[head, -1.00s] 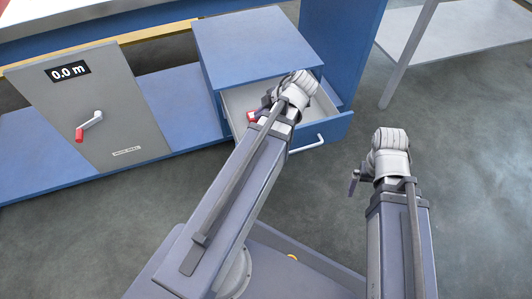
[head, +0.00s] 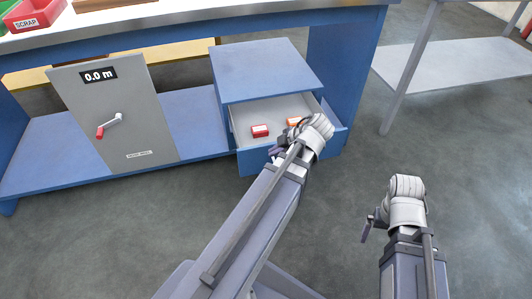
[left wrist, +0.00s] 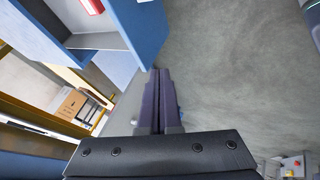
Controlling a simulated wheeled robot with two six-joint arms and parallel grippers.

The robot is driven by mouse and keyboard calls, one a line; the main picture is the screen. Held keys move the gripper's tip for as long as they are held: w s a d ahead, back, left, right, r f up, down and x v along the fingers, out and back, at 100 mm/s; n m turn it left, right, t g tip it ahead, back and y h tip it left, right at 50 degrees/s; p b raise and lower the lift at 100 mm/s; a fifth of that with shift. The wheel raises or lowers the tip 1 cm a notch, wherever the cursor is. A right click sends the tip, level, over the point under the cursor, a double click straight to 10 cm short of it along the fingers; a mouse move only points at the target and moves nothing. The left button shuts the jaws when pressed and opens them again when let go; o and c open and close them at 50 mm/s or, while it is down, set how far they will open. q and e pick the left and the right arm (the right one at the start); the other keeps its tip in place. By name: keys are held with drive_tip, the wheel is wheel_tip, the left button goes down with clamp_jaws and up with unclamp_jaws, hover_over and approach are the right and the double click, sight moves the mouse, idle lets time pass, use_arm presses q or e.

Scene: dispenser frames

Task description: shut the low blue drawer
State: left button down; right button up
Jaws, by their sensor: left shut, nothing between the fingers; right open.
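The low blue drawer (head: 252,163) is pulled out of the blue cabinet, its light interior showing. A red box (head: 260,131) and an orange item (head: 293,121) lie inside. My left gripper (head: 275,152) is shut and empty, close to the drawer's front; my arm hides part of the front and the handle. In the left wrist view the closed dark fingers (left wrist: 158,75) point towards the blue drawer front (left wrist: 145,30), with the red box (left wrist: 92,6) beyond; I cannot tell whether they touch it. My right gripper (head: 368,228) is open, off to the right over the floor.
The blue cabinet (head: 265,70) stands on a low blue shelf (head: 190,110) under the workbench. A grey panel with a red-handled crank (head: 110,127) stands to the left. A grey table (head: 450,70) is at the right. The floor in front is clear.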

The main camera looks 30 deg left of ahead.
use_arm(q)
drive_tip(key=b, duration=0.8)
approach(252, 153)
wheel_tip(252, 153, down, 5)
drive_tip(key=s, duration=0.3)
drive_tip(key=shift+w+a+r+p, duration=0.25)
drive_tip(key=shift+w+a, duration=0.25)
drive_tip(key=shift+w+a+r+p, duration=0.25)
drive_tip(key=shift+w+a, duration=0.2)
drive_tip(key=shift+w, duration=0.1)
drive_tip(key=shift+w+a, duration=0.4)
drive_tip(key=shift+a, duration=0.1)
drive_tip(key=w+a, duration=1.7)
drive_tip(key=a, duration=0.3)
drive_tip(key=shift+w+a+r, duration=0.1)
drive_tip(key=shift+w, duration=0.05)
